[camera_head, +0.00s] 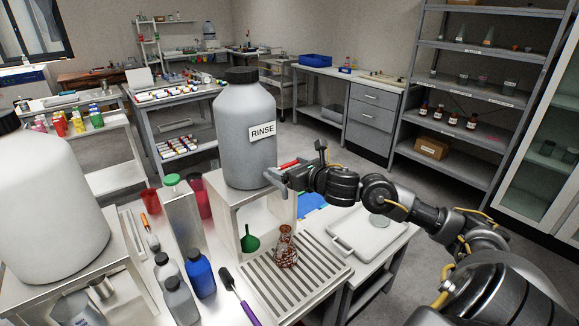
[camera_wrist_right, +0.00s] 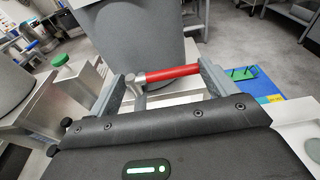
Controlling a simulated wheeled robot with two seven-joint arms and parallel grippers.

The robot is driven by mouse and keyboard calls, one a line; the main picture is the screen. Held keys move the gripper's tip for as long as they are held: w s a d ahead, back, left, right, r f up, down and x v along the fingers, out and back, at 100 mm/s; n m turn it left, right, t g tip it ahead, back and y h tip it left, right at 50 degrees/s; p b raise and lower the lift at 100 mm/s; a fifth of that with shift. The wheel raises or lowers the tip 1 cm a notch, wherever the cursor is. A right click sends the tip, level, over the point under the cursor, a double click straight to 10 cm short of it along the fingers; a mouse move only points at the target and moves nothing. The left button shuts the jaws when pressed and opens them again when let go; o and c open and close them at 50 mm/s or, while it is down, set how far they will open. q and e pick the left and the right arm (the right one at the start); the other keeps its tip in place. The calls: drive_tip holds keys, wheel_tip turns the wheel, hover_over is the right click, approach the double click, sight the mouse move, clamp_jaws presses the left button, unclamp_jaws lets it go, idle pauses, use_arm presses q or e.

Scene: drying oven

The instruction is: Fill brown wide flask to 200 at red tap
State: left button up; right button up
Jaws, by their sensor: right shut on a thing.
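The brown wide flask (camera_head: 286,252), a reddish-brown glass vessel with a narrow neck, stands upright on the slatted drain tray (camera_head: 262,294) below the tap. The level and scale inside it are too small to read. The red tap (camera_head: 289,165) is a red handle low on the grey RINSE carboy (camera_head: 245,135). My right gripper (camera_head: 280,175) is at this tap, with its jaws shut on the red handle. In the right wrist view the red handle (camera_wrist_right: 172,73) spans between the two fingers (camera_wrist_right: 167,76). My left gripper is out of view.
The RINSE carboy stands on a raised metal stand (camera_head: 228,205), with a green funnel (camera_head: 250,240) beneath. A white carboy (camera_head: 45,205) and several bottles crowd the left. A white tray (camera_head: 370,232) lies right of the drain tray.

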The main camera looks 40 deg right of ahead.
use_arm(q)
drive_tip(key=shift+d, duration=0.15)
use_arm(e)
drive_tip(key=o, duration=0.7)
drive_tip(key=shift+o, duration=0.7)
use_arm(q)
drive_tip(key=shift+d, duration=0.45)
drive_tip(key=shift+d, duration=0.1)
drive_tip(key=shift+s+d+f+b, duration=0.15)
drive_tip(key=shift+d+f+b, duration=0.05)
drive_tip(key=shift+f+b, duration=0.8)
use_arm(e)
drive_tip(key=s+r, duration=0.2)
drive_tip(key=s, duration=0.8)
drive_tip(key=shift+s, duration=0.3)
drive_tip(key=shift+r, duration=0.1)
